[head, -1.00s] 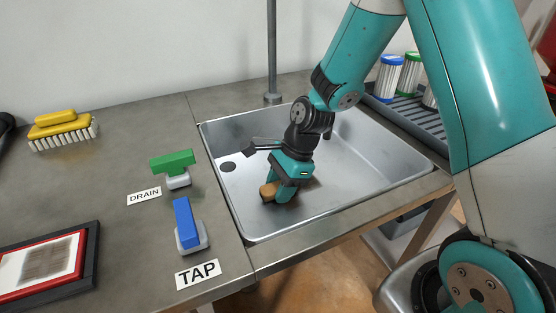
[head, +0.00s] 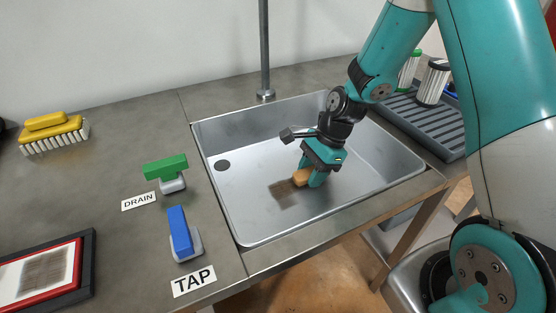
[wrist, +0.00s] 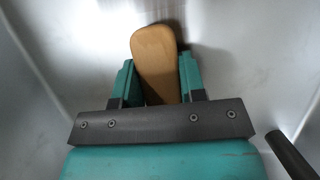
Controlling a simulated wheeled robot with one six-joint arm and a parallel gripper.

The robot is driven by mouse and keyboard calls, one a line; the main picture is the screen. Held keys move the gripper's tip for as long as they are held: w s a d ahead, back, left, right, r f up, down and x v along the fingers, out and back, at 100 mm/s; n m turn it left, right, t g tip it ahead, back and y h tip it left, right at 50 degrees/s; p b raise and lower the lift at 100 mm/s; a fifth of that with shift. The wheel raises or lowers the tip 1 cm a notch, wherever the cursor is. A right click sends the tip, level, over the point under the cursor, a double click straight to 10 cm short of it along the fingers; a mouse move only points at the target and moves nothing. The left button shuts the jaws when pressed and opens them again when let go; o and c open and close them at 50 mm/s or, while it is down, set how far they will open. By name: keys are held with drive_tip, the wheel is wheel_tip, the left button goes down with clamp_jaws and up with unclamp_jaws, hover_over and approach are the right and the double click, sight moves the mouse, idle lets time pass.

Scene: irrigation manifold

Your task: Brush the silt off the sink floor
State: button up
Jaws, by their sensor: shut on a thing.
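A brown patch of silt (head: 284,193) lies on the sink floor near the middle. My gripper (head: 312,179) is low in the sink, just right of the patch. It is shut on a brush with a wooden body (head: 300,177), which also shows between the fingers in the wrist view (wrist: 157,62). The bristles are hidden, so I cannot tell whether they touch the floor.
The green DRAIN lever (head: 166,168) and blue TAP lever (head: 180,232) stand left of the sink. A yellow brush (head: 52,130) lies at the far left, above a red-framed panel (head: 77,262). A ribbed rack (head: 425,122) with canisters is at the right. A vertical pipe (head: 264,50) rises behind.

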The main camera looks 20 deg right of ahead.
drive_tip(key=shift+d, duration=0.45)
drive_tip(key=shift+d+r+p, duration=0.1)
drive_tip(key=shift+r+p, duration=0.3)
drive_tip(key=shift+p, duration=0.25)
drive_tip(key=shift+r+p, duration=0.4)
drive_tip(key=shift+r, duration=0.5)
wheel_tip(320, 180, up, 6)
drive_tip(key=p, duration=0.6)
drive_tip(key=shift+f, duration=0.25)
